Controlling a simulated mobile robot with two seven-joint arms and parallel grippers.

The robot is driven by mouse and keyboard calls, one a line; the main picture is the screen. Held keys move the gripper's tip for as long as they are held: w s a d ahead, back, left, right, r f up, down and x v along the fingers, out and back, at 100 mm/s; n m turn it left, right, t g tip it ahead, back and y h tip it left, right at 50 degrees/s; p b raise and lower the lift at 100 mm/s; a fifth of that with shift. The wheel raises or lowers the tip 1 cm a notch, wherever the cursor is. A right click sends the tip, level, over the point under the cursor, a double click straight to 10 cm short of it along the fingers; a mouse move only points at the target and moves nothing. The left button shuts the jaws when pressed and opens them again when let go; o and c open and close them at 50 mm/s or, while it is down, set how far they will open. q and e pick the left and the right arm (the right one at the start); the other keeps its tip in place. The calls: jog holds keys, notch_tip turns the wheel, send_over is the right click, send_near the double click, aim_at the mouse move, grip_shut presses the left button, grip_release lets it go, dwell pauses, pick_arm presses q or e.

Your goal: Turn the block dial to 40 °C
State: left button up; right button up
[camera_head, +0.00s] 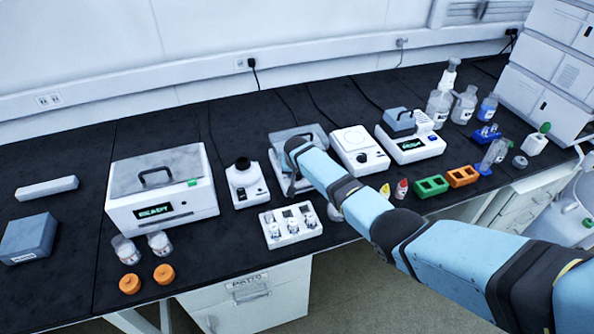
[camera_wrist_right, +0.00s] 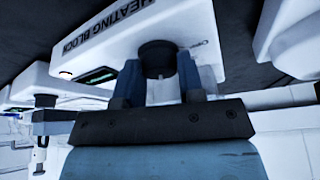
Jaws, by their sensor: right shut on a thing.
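The heating block (camera_head: 276,165) stands on the bench in the head view, a white unit with a grey lid and handle, partly covered by my right arm. Its white front, with HEATING BLOCK lettering, fills the upper part of the wrist view (camera_wrist_right: 105,40). The black round dial (camera_wrist_right: 158,52) sits between the two blue fingers of my right gripper (camera_wrist_right: 159,75), which is shut on it. The dial's pointer and most of its scale are hidden or too small to read. A greenish display (camera_wrist_right: 98,77) shows edge-on, its text unreadable. My left gripper is not in view.
A white vial rack (camera_head: 267,234) stands in front of the heating block. A small white instrument (camera_head: 247,190) is to its left and a stirrer-like unit (camera_head: 356,150) close to its right. A large READY box (camera_head: 190,205) stands farther left. Small bottles (camera_head: 401,189) and coloured racks (camera_head: 431,186) lie near the arm.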

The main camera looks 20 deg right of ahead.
jog(key=shift+r, duration=0.1)
dwell(0.4)
jog(key=o, duration=0.9)
jog(key=shift+s+a+r, duration=0.1)
jog(key=shift+r, duration=0.3)
jog(key=p+v, duration=0.1)
jog(key=v, duration=1.2)
jog(key=shift+a+f+p, duration=0.1)
jog(key=shift+a+p, duration=0.05)
jog(key=shift+p, duration=0.25)
